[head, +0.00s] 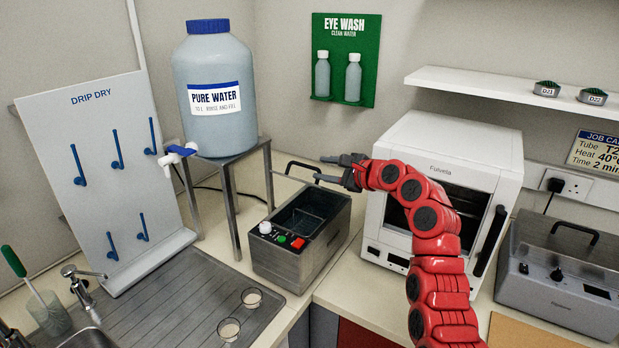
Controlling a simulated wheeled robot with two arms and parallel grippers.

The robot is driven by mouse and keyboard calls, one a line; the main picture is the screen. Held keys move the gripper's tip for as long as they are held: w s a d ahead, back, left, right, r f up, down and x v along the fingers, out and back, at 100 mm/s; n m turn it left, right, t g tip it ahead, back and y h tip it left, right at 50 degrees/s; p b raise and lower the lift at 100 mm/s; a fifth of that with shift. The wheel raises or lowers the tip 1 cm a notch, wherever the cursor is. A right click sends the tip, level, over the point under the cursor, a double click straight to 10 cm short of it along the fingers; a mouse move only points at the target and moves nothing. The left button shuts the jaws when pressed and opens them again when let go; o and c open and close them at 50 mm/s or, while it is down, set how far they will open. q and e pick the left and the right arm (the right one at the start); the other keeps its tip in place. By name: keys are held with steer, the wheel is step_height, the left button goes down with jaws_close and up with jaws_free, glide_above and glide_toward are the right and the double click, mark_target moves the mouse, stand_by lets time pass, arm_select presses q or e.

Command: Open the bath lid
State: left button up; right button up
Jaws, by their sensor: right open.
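A grey bath (273,262) with a white knob and green and red buttons stands on the counter at centre. Its dark basin is uncovered. A black lid handle (303,166) stands up at the bath's rear; the lid itself is hard to make out and looks raised, seen nearly edge-on. My right gripper (321,168) is open, its fingertips at the right end of this handle. I cannot tell whether they touch it. A second grey unit (560,291) at the far right has its lid down, with a black handle on top. My left gripper is not in view.
A white oven (455,150) stands right behind my right arm. A metal stand (231,165) with a pure water tank (215,90) is left of the bath. Two small cups (251,298) sit on the drainboard in front. A shelf (520,92) hangs at upper right.

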mark_target(309, 167)
steer(key=b+x, duration=0.1)
steer(key=x, duration=0.4)
steer(key=shift+a+b, duration=0.15)
steer(key=shift+b, duration=0.2)
steer(key=shift+w+a+f, duration=0.15)
steer(key=shift+f, duration=0.1)
steer(key=shift+w+a+r, duration=0.1)
steer(key=shift+w, duration=0.1)
jaws_close()
stand_by(0.9)
